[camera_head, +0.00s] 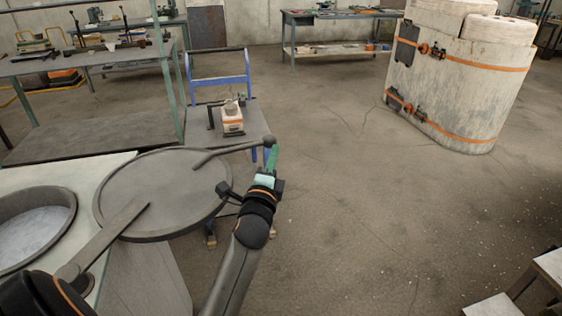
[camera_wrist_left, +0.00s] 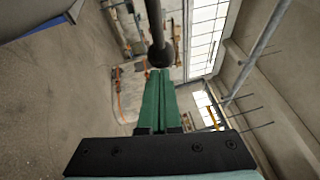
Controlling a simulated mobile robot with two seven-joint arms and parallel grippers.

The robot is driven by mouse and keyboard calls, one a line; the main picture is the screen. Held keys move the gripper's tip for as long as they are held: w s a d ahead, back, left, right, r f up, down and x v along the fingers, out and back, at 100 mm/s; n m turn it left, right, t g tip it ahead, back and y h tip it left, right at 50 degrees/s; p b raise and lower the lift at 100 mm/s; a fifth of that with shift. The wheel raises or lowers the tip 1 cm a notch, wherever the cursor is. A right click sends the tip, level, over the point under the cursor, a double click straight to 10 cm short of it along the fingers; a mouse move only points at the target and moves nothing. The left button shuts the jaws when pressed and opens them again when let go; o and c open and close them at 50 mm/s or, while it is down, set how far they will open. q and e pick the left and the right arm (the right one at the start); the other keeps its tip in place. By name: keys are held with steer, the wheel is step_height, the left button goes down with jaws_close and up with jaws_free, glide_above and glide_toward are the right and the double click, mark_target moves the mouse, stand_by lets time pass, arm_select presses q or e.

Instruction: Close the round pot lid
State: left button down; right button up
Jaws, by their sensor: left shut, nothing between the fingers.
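The round pot lid (camera_head: 150,185) is a flat grey disc with a raised rim, swung out to the right of the pot. A flat bar (camera_head: 115,232) runs from it to the lower left. The open round pot (camera_head: 62,204) at the left edge has a pale grey surface inside. A dark rod handle (camera_head: 232,150) reaches right from the lid and ends in a ball knob. My left gripper (camera_head: 272,156) has green fingers, shut and empty, close to the knob. In the left wrist view the knob (camera_wrist_left: 161,54) is just ahead of the fingertips; contact is unclear. My right gripper is not in view.
A blue-framed cart (camera_head: 240,115) with a small white and orange item stands behind the lid. A metal table (camera_head: 100,60) is at upper left. A large pale cylinder with orange straps (camera_head: 460,85) stands upper right. The floor between is open.

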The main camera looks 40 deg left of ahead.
arm_select(q)
steer(key=a+n+g+y+b, duration=0.35)
steer(key=a+y, duration=0.25)
steer(key=a, duration=1)
arm_select(e)
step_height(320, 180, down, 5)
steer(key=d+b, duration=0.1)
steer(key=b, duration=0.2)
arm_select(q)
steer(key=s+a+n+g+y+b, duration=0.1)
steer(key=s+a+n+g+y, duration=0.1)
steer(key=a, duration=0.8)
steer(key=s+a+n+g+y+b, duration=0.2)
steer(key=s+a+n+g, duration=0.2)
steer(key=s+a+g, duration=0.3)
steer(key=shift+s+a+n+y, duration=0.4)
steer(key=shift+s+a, duration=0.3)
steer(key=shift+a, duration=1.5)
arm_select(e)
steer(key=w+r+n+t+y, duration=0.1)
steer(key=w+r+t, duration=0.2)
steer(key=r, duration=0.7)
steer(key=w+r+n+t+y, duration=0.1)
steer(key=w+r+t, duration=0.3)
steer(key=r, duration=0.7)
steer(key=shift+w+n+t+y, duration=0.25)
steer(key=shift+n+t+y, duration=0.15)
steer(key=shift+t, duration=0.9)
arm_select(q)
steer(key=shift+g, duration=0.25)
